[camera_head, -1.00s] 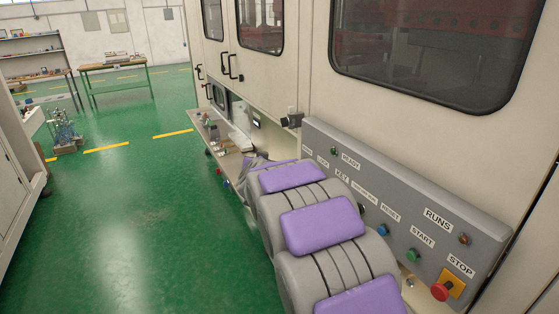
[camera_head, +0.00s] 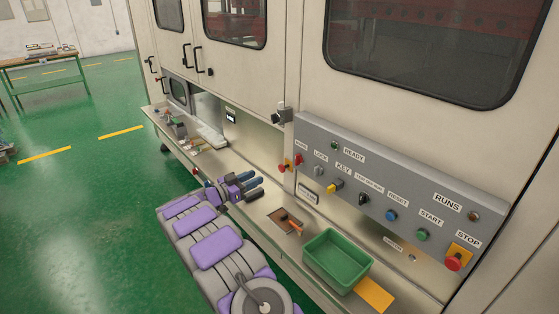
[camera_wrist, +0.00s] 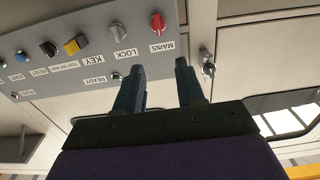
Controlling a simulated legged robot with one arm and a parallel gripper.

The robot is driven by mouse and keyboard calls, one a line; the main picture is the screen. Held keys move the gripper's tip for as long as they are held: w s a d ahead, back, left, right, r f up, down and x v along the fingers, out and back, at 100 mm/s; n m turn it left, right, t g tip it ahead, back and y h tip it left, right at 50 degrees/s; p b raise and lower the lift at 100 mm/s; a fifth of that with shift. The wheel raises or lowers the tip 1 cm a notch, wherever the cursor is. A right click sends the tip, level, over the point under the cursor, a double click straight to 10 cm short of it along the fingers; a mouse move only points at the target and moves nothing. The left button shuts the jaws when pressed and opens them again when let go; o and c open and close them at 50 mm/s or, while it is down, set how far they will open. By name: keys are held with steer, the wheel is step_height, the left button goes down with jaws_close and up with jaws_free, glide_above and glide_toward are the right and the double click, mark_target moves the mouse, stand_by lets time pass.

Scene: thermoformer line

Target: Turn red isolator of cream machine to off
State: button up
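The cream machine (camera_head: 285,60) carries a sloping grey control panel (camera_head: 400,190). A red switch handle (camera_head: 298,159) sits at the panel's left end by the MAINS label; this red handle also shows in the wrist view (camera_wrist: 157,23), which sees the panel upside down. My gripper (camera_head: 257,187) is open and empty, left of and below these red parts. In the wrist view, the gap between its dark fingers (camera_wrist: 160,68) is clear, and the MAINS handle is apart from both.
A green bin (camera_head: 338,262) and an orange-handled tool (camera_head: 290,222) lie on the ledge below the panel. A red stop button (camera_head: 453,262) is at the right end. A metal latch (camera_wrist: 208,62) stands near one finger in the wrist view.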

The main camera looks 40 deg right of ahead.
steer(key=b, duration=0.2)
glide_toward(297, 160)
steer(key=d, duration=0.2)
steer(key=w+d, duration=0.1)
steer(key=d, duration=0.5)
steer(key=shift+d+b, duration=0.25)
steer(key=shift+b, duration=0.05)
steer(key=shift+w+a, duration=0.15)
steer(key=shift+a, duration=0.35)
steer(key=shift+c, duration=1.4)
steer(key=c, duration=0.3)
steer(key=shift+d, duration=0.35)
jaws_close()
